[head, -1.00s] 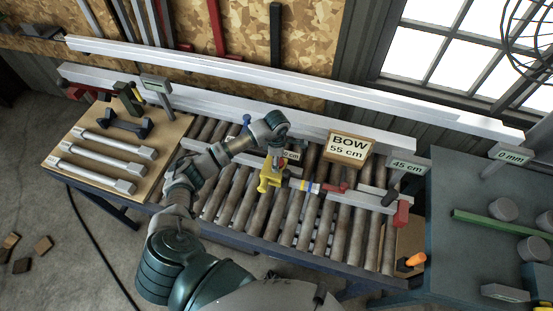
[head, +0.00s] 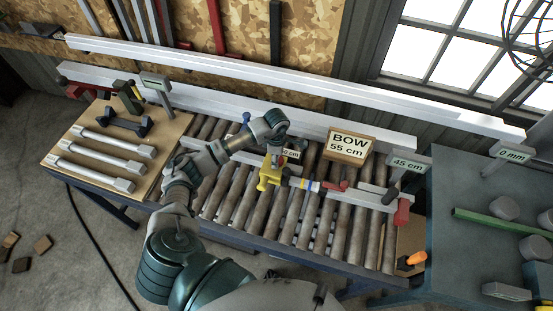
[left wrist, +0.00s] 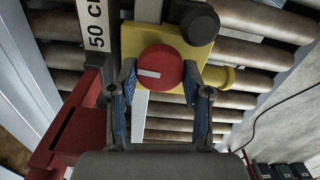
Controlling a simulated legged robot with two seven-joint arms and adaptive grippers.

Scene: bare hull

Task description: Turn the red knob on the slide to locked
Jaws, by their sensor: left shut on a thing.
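The yellow slide (head: 265,180) sits on the pale rail over the rollers, and its yellow body also shows in the left wrist view (left wrist: 199,55). The round red knob (left wrist: 160,66) is on its face, with a white mark lying nearly level, tilted slightly. My left gripper (head: 273,160) is above the slide. In the left wrist view its two blue-padded fingers (left wrist: 159,78) are on either side of the knob, shut on it. A dark round knob (left wrist: 199,26) is beside the red one. The right gripper is not in view.
A "BOW 55 cm" sign (head: 348,147) and a "45 cm" sign (head: 409,163) stand nearby. A wooden board (head: 69,165) with pale bars is at the left, a grey table (head: 470,264) at the right.

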